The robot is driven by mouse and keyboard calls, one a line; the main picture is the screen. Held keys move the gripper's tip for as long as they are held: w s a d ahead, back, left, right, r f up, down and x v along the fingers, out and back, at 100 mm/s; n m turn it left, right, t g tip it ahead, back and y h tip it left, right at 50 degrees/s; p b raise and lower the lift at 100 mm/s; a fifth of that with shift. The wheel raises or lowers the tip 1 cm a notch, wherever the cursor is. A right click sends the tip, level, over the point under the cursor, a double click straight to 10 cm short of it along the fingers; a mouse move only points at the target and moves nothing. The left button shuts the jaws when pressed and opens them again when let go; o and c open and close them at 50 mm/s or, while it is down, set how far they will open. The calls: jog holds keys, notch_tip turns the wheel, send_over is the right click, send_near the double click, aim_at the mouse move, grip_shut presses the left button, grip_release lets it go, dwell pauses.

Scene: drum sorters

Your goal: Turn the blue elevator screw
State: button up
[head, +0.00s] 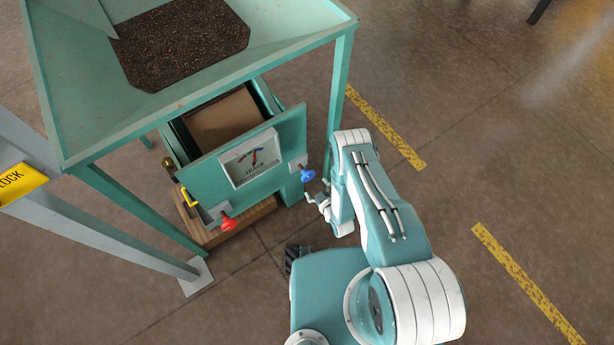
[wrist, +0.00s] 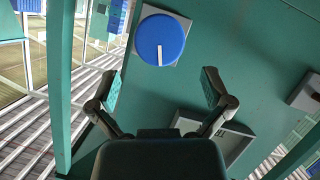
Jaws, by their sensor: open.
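The blue elevator screw (head: 307,175) is a small blue knob on the right side of the front of the green sorter box (head: 205,176). In the wrist view it is a round blue disc (wrist: 160,40) with a white line pointing down, set on a pale square plate. My gripper (head: 312,198) is just below and beside the blue screw in the head view. In the wrist view my gripper (wrist: 160,90) is open and empty, its two fingers spread wide. The screw lies ahead of the fingers, roughly centred between them and apart from both.
A red knob (head: 228,223) and a yellow handle (head: 188,197) sit on the box's left side. A gauge panel (head: 252,158) is between the knobs. The green hopper (head: 90,95) stands above on legs, with one green leg (head: 339,95) near my arm. Floor is clear to the right.

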aim_at(309, 178)
jog(key=x, duration=0.7)
jog(key=c, duration=0.9)
